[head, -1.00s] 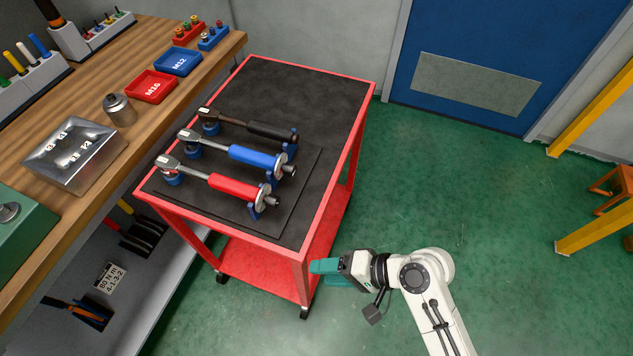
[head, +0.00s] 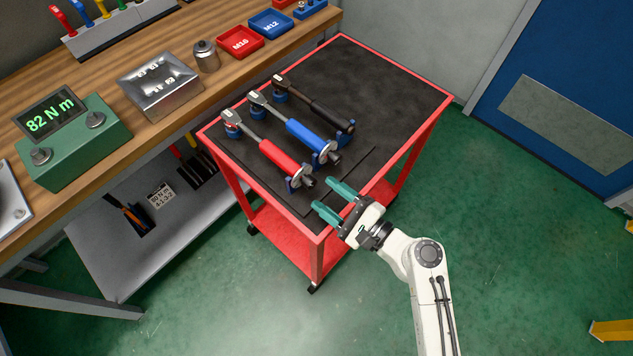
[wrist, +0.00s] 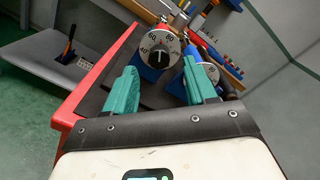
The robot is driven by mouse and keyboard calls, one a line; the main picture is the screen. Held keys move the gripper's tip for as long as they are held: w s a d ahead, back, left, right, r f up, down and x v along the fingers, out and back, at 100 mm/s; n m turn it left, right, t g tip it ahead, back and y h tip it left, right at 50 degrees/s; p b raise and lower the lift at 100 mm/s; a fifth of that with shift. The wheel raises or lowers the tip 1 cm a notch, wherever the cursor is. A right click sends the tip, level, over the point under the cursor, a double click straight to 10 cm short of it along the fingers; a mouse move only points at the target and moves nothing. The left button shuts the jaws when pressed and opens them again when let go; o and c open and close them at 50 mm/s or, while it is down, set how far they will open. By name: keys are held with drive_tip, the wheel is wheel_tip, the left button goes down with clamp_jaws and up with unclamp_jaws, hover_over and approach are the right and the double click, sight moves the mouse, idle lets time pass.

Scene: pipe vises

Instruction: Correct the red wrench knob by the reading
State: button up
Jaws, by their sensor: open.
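The red wrench (head: 272,152) lies on the cart's dark top, nearest of three wrenches, in blue supports. Its dark knob (head: 309,181) sticks out at the handle end. In the wrist view the dial (wrist: 159,48) around the knob (wrist: 159,58) faces me, with 40, 60 and 80 legible. My gripper (head: 325,194) is open and empty, with teal fingers pointing at the knob, a little short of it. It also shows in the wrist view (wrist: 160,88), the knob beyond and between its fingers. The green tester (head: 85,150) has a display (head: 50,119) reading 82 N m.
A blue wrench (head: 300,134) and a black wrench (head: 318,106) lie alongside. A card (head: 160,195) on the lower shelf reads 80 N m, 4-1-3-2. The red cart (head: 420,130) has bare top to the far right. A metal box (head: 160,86) stands on the bench.

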sight(313, 186)
drive_tip(key=shift+x, duration=2.15)
clamp_jaws()
